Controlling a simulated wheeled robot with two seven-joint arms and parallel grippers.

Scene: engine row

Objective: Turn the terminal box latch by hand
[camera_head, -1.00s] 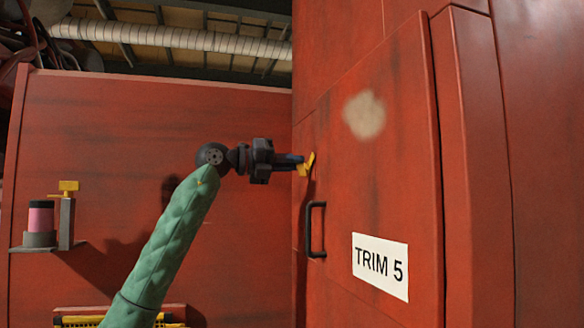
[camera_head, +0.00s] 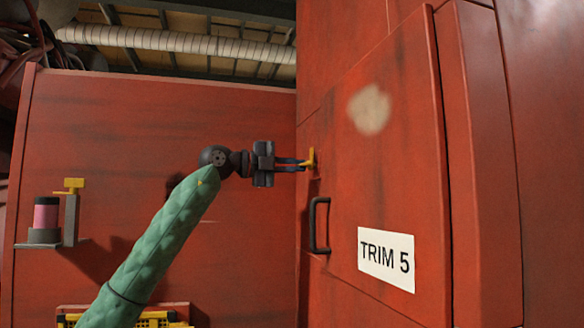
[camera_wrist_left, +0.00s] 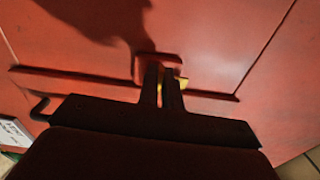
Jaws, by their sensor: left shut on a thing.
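The yellow latch (camera_head: 311,156) sits at the left edge of the red terminal box door (camera_head: 385,190), above a black handle. It stands close to upright in the head view. My left gripper (camera_head: 302,164) reaches it from the left and is shut on it. In the left wrist view, my dark fingers (camera_wrist_left: 162,92) are close together, with a little of the yellow latch (camera_wrist_left: 182,84) showing beside them. The fingers hide most of the latch there. My right gripper is in neither view.
The black handle (camera_head: 319,225) sticks out just below the latch. A white "TRIM 5" label (camera_head: 386,259) is on the door. At left, a small grey shelf (camera_head: 40,245) carries a pink and black cylinder (camera_head: 46,216). Air in front of the door is clear.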

